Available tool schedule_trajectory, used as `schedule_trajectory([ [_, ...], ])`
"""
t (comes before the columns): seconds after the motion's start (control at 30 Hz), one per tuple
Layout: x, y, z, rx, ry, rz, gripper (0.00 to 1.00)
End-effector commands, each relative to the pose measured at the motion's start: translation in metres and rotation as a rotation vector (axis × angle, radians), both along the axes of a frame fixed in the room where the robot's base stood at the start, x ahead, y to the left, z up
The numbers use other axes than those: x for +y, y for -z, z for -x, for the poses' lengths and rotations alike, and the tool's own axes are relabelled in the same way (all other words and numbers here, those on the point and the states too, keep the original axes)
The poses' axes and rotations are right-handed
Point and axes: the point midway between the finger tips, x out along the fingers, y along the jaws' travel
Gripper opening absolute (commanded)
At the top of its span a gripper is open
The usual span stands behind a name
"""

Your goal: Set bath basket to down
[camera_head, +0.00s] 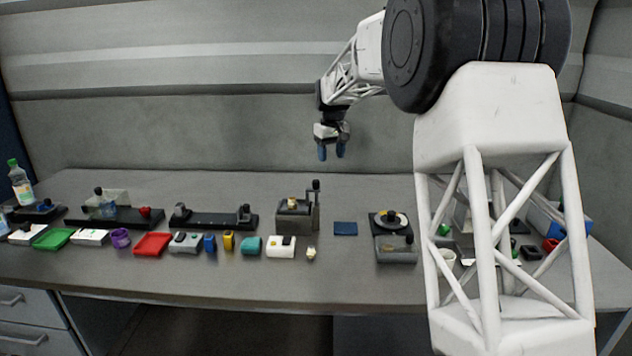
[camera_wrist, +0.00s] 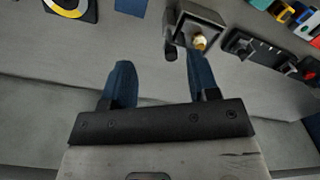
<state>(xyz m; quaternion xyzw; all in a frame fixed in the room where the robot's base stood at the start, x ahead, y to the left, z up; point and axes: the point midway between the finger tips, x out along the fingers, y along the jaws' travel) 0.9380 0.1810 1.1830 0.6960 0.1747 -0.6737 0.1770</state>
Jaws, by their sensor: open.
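My gripper (camera_head: 331,152) is open and empty, fingers pointing down, above and apart from the box. Its blue fingers also show in the wrist view (camera_wrist: 159,78).
A black rail fixture (camera_head: 214,220) lies left of the box. A blue pad (camera_head: 345,228) and a dial unit (camera_head: 391,222) lie to its right. Several small coloured items line the front, including a red tray (camera_head: 152,244). My arm hides part of the right bench.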

Motion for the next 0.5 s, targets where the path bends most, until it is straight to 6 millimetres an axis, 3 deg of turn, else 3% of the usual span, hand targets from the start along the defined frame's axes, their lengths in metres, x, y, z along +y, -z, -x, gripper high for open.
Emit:
schedule_trajectory([
  [0.2, 0.026, 0.028, -0.043, 0.017, -0.043, 0.004, 0.55],
  [0.5, 0.048, 0.052, -0.078, 0.029, -0.081, 0.006, 0.55],
])
